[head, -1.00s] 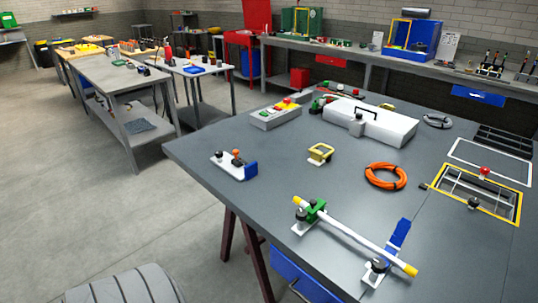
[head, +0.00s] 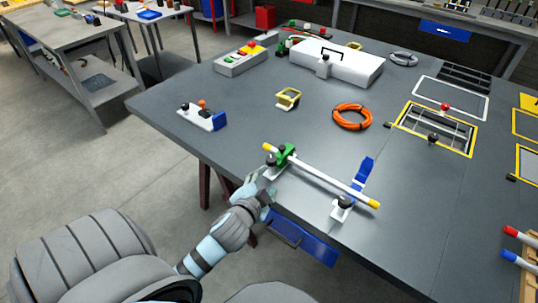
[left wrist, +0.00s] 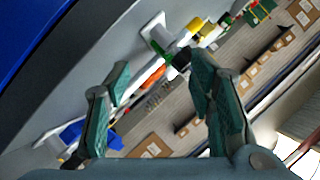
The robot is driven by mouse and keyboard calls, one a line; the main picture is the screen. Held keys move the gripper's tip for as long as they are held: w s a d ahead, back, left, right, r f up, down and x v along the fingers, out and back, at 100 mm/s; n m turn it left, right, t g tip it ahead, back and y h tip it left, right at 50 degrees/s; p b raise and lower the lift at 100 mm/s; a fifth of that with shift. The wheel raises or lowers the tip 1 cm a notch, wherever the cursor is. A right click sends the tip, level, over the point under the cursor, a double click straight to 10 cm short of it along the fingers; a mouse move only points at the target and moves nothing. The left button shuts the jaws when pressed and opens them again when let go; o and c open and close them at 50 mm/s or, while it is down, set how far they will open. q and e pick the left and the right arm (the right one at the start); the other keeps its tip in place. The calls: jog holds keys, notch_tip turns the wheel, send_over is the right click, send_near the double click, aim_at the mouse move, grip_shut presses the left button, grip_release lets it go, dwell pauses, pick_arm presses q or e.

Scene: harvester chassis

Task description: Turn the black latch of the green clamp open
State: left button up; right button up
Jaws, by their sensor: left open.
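The green clamp (head: 287,153) stands near the table's front edge, around the left part of a white rod (head: 318,176) with yellow ends. A dark knob or latch (head: 271,160) shows at its left side. In the left wrist view the green clamp (left wrist: 160,50) and the dark latch (left wrist: 181,60) lie beyond and between my fingers. My left gripper (head: 262,184) is at the table edge, just in front of the clamp, apart from it. Its two green-padded fingers (left wrist: 160,64) are spread with nothing between them. My right gripper is not in view.
A blue clamp (head: 363,176) with its arm raised stands by the rod's right end. An orange cable coil (head: 352,117), a yellow bracket (head: 288,98) and a white block with a blue end (head: 203,117) lie farther back. Clear table (head: 235,140) lies left of the clamp.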

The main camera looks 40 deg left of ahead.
pick_arm(q)
jog(key=w+d+r+m+t+h, duration=0.1)
jog(key=w+r+m+t+h, duration=0.1)
jog(key=w+r+m+t, duration=0.45)
jog(key=w+d+r+m+t+h, duration=0.1)
jog(key=w+r+m, duration=0.2)
jog(key=r, duration=0.6)
jog(key=w+d+r+m+t+h, duration=0.1)
jog(key=w+d+r+m+h, duration=0.1)
jog(key=d+r+m+h, duration=0.55)
jog(key=m+g+y+b, duration=0.3)
jog(key=m+g+b, duration=0.2)
jog(key=m+g, duration=1.6)
send_over(270, 158)
jog(key=s+a, duration=0.3)
notch_tip(270, 158, down, 14)
jog(key=m+t, duration=0.3)
jog(key=shift+h, duration=0.25)
jog(key=x, duration=0.8)
jog(key=shift+w+d+r, duration=0.1)
jog(key=shift+w+d, duration=0.1)
jog(key=shift+w, duration=0.15)
